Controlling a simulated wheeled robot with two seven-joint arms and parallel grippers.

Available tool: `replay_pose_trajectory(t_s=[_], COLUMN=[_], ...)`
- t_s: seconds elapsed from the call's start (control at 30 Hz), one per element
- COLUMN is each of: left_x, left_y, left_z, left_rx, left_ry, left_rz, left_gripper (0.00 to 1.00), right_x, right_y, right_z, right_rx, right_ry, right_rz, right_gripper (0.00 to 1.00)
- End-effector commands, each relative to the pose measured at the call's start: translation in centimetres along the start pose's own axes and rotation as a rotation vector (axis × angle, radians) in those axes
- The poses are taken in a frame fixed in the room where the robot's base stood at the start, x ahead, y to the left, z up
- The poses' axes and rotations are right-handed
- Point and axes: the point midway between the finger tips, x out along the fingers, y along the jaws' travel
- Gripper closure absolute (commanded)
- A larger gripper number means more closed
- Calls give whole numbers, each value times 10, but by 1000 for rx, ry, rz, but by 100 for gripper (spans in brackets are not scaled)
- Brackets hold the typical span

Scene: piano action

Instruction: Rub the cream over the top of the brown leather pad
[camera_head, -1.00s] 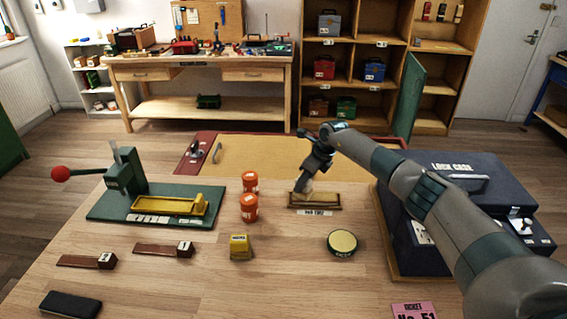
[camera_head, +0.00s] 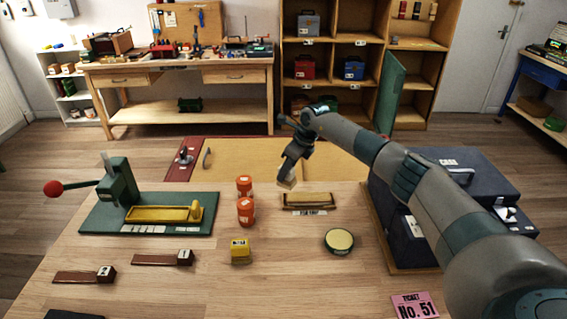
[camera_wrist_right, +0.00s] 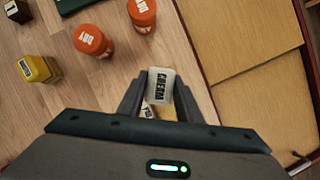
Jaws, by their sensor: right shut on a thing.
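My right gripper (camera_head: 287,180) is shut on a pale block (camera_head: 286,183) with dark lettering. In the wrist view the block (camera_wrist_right: 160,88) sits between both fingers (camera_wrist_right: 160,95). In the head view it is at the back left of a shallow wooden tray (camera_head: 309,206) and appears raised above the table. A round tin (camera_head: 339,240) with a pale yellow-green top stands in front of the tray. Two brown strips with labelled dark end blocks, one nearer (camera_head: 80,277) and one farther (camera_head: 158,260), lie at the left; I cannot tell which thing is the leather pad.
Two orange jars (camera_head: 245,212) and a yellow box (camera_head: 240,250) stand left of the tray. A green press (camera_head: 125,190) is at the left. A dark case (camera_head: 408,236) is at the right, under my arm. The front middle of the table is clear.

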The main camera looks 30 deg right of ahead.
Motion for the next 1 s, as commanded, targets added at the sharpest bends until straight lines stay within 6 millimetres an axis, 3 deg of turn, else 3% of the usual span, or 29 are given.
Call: replay_pose_trajectory(t_s=[0.3,1.0], left_x=[-11,-8], left_y=[-2,-5], left_z=[-1,-4], left_rx=[0,1], left_ry=[0,7], left_rz=[-2,-5], left_gripper=[38,38], right_x=[-23,-22], right_y=[-5,-3], right_z=[3,2], right_rx=[2,-2], right_ry=[1,0], right_rz=[0,1], right_gripper=[86,86])
